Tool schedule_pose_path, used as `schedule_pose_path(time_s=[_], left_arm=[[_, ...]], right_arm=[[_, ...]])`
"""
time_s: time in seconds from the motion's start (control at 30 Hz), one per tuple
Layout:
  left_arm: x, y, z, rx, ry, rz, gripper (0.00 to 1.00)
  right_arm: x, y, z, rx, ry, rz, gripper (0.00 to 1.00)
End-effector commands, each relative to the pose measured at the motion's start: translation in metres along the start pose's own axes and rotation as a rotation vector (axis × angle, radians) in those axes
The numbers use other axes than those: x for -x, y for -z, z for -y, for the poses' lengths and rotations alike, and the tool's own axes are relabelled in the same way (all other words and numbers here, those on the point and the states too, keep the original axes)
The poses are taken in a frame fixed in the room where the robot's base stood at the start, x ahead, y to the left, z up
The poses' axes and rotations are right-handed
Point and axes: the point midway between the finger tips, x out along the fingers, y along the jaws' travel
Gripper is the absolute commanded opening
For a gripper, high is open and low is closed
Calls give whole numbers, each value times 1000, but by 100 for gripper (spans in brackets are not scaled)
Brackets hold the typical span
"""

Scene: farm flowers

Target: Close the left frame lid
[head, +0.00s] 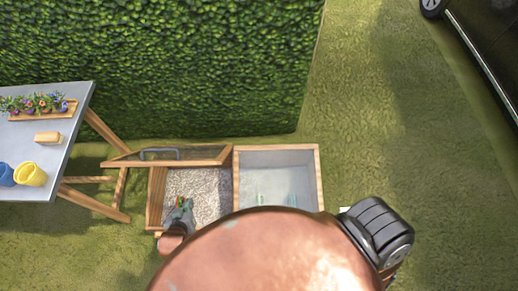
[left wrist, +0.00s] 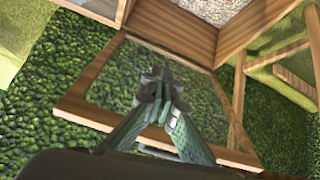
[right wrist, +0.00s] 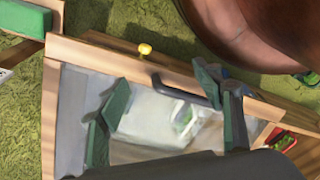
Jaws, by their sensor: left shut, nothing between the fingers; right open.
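The left frame lid (head: 208,154) is a wood-edged glass panel with a dark handle (head: 160,150). It stands raised at the hedge side of the left frame (head: 155,195), whose gravel bed is exposed. My left gripper (head: 181,203) is shut and empty, over that bed in the head view. In the left wrist view its closed fingertips (left wrist: 160,78) overlap the lid's glass (left wrist: 108,82); I cannot tell whether they touch. My right gripper (right wrist: 168,110) is open, with a dark handle (right wrist: 185,94) on a wood-edged glass panel (right wrist: 150,120) between its fingers in the picture.
The right frame (head: 319,175) adjoins the left one and looks grey inside. A table (head: 75,135) with flowers and blue and yellow pots stands at left. The hedge (head: 200,65) rises behind. My copper-coloured body hides the lower middle.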

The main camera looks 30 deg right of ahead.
Motion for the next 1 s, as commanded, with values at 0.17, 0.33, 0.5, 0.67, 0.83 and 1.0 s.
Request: schedule_pose_path(time_s=[0.17, 0.33, 0.5, 0.67, 0.83, 1.0], left_arm=[[35, 99, -38, -85, -27, -108, 0], [51, 154, -66, -143, -49, -173, 0], [57, 177, -79, -173, -61, -203, 0], [49, 180, -82, -177, -64, -207, 0], [23, 184, -84, -178, -63, -206, 0], [-12, 191, -87, -177, -63, -206, 0]], right_arm=[[29, -39, -13, 13, -20, 21, 61], [46, -77, -23, 21, -31, 44, 61], [54, -97, -28, 25, -36, 56, 61], [52, -103, -28, 26, -37, 59, 61], [46, -104, -28, 26, -37, 61, 61], [40, -107, -28, 25, -36, 63, 61]])
